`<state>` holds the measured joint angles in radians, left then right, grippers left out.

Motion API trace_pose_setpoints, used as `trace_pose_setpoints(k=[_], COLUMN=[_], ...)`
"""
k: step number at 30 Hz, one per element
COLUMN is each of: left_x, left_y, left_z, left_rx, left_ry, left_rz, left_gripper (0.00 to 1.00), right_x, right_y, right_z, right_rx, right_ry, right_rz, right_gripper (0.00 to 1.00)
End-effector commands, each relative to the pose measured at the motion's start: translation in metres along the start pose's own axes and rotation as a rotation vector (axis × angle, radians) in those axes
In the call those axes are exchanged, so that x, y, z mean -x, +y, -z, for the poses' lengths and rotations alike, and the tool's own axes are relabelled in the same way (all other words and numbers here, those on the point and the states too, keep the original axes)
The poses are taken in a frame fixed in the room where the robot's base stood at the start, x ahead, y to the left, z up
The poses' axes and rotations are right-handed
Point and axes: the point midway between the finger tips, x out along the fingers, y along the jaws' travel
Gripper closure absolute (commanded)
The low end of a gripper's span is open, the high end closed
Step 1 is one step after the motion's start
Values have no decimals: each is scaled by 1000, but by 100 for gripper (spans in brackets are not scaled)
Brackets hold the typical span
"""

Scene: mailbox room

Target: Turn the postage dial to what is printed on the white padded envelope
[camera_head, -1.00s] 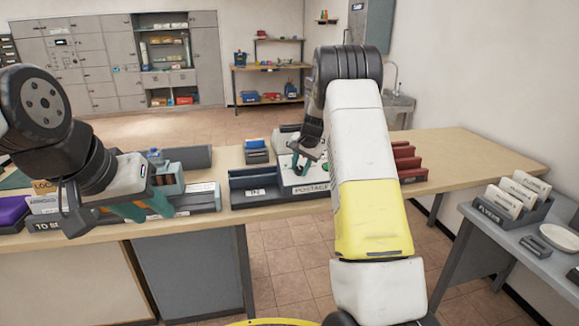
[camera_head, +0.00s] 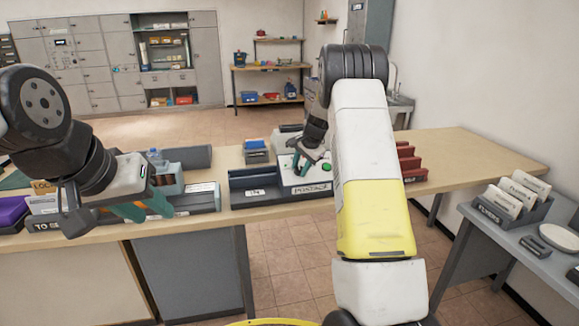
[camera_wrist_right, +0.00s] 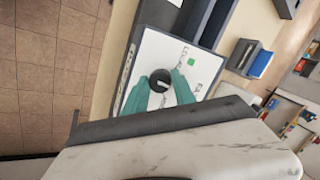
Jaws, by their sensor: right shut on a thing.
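The white postage panel (camera_head: 312,181) sits on the long counter, with a label reading POSTAGE on its front edge. Its dark round dial (camera_wrist_right: 160,80) shows in the right wrist view with a pale mark on it. My right gripper (camera_head: 300,168) is over the panel, and in the wrist view its teal fingers (camera_wrist_right: 161,86) are closed on either side of the dial. Printing beside the dial is too small to read. My left gripper (camera_head: 143,211) hangs at the counter's front edge, fingers apart and empty. I cannot pick out the white padded envelope with certainty.
A dark IN tray (camera_head: 255,196) stands left of the panel, and reddish-brown racks (camera_head: 411,165) to its right. A labelled file rack (camera_head: 510,205) and a white dish (camera_head: 560,237) are on the grey side table. The counter's right end is clear.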

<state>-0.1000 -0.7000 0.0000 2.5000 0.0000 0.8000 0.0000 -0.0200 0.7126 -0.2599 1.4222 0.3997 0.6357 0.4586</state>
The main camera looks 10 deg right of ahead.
Motion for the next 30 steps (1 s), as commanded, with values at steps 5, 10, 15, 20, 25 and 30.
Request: trace_pose_setpoints(k=[5,10,15,20,25,30], left_x=[0,0,0,0,0,0], left_y=[0,0,0,0,0,0], left_z=[0,0,0,0,0,0], left_rx=[0,0,0,0,0,0], left_ry=[0,0,0,0,0,0], left_rz=[0,0,0,0,0,0], left_gripper=[64,64,64,64,64,64], right_x=[-1,0,6,31,59,75], right_y=[2,1,0,0,0,1], right_z=[-1,0,0,1,0,0], right_rx=[0,0,0,0,0,1], right_ry=[-2,-1,0,2,0,-1], right_rz=[-3,-2,0,0,0,-2], right_gripper=[47,47,47,47,47,47])
